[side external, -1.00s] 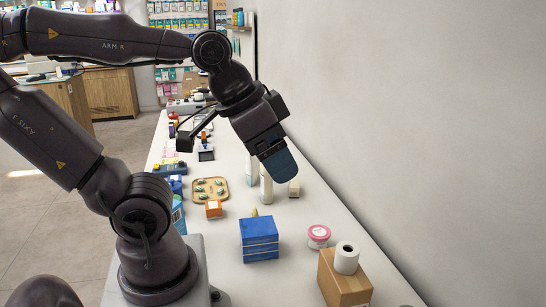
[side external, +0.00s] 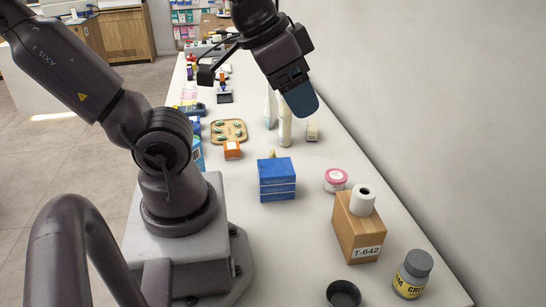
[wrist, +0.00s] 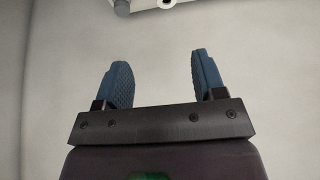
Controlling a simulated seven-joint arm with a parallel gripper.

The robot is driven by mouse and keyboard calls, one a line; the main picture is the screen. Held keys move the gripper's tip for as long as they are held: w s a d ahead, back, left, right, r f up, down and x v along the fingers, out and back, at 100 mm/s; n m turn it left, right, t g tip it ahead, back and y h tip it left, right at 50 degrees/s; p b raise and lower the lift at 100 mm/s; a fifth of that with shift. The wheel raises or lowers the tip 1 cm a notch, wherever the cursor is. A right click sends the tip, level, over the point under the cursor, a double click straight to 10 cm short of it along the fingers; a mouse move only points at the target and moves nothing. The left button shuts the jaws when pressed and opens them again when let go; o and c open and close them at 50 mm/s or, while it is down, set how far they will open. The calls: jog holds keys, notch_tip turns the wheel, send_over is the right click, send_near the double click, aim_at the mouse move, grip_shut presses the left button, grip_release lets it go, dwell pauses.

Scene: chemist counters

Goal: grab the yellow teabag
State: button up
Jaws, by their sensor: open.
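A small yellow tip (side external: 272,153) shows just behind the stack of blue boxes (side external: 277,180) in the side external view. The boxes hide most of it, and I cannot tell whether it is the yellow teabag. No yellow thing shows in the wrist view. My gripper (side external: 302,106) is above the counter, near the wall, higher up in the picture and right of the yellow tip. In the wrist view, its two blue fingers (wrist: 160,78) are apart, with nothing between them.
A white bottle (side external: 285,124) stands below my gripper. The wall bounds the right.

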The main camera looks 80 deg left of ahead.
jog(key=shift+a, duration=0.1)
jog(key=shift+c, duration=0.5)
jog(key=n+g, duration=0.6)
jog(key=n, duration=0.6)
send_near(273, 150)
jog(key=f, duration=0.3)
jog(key=shift+s+d+f, duration=0.1)
jog(key=shift+d+f, duration=0.05)
jog(key=shift+d, duration=0.1)
jog(key=shift+s+a+f, duration=0.1)
jog(key=shift+f, duration=1.4)
jog(key=shift+a+f, duration=0.1)
jog(key=shift+f, duration=1.45)
jog(key=shift+c, duration=0.5)
grip_shut()
